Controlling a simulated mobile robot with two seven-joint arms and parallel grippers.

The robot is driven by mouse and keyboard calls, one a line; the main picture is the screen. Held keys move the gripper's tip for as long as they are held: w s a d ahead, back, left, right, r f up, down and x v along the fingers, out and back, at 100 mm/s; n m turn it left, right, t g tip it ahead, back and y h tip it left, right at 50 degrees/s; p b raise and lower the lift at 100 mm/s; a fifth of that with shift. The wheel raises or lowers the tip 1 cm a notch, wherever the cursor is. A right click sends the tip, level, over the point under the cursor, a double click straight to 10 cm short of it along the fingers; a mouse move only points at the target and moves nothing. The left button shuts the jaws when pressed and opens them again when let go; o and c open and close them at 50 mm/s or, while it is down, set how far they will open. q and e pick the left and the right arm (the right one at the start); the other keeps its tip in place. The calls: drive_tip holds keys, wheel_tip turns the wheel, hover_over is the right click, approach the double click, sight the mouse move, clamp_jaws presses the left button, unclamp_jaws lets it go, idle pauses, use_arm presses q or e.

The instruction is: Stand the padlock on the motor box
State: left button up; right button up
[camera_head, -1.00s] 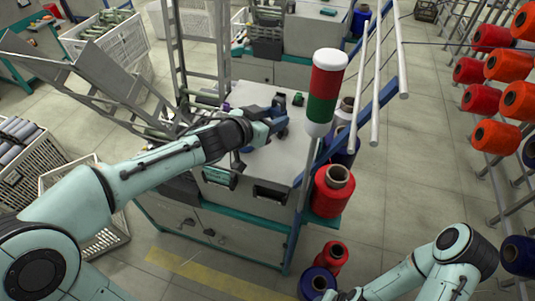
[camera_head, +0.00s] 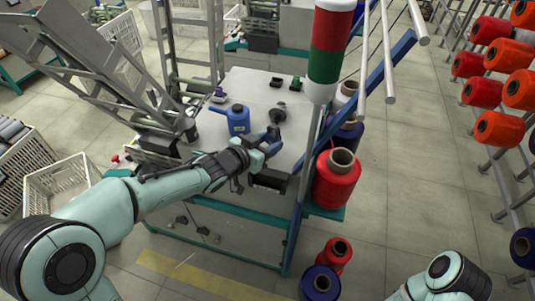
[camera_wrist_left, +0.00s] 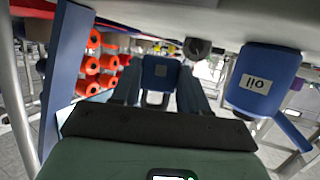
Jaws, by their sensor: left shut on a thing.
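My left gripper (camera_head: 268,143) is over the front right part of the pale top of the motor box (camera_head: 250,88). In the left wrist view, the left gripper (camera_wrist_left: 157,88) is shut on the blue padlock (camera_wrist_left: 158,70), which sits between its two fingers. The padlock's shackle shows on the side toward the palm. That view is upside down, and whether the padlock touches the box top cannot be told. In the head view the fingers largely hide the padlock. My right gripper is out of view; only its arm shows at bottom right.
A blue oil can (camera_head: 238,121) stands left of the gripper, also in the wrist view (camera_wrist_left: 266,85). A dark round knob (camera_head: 279,112) is just behind. Small switches stand at the back of the top. A red-green signal column (camera_head: 327,70) and a red bobbin (camera_head: 336,180) are at right.

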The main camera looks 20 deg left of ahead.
use_arm(q)
drive_tip(key=shift+f, duration=1.4)
drive_tip(key=shift+f+b, duration=0.35)
drive_tip(key=shift+b, duration=0.15)
drive_tip(key=o, duration=0.7)
drive_tip(key=shift+f, duration=0.1)
drive_tip(key=o, duration=0.5)
drive_tip(key=shift+c, duration=0.2)
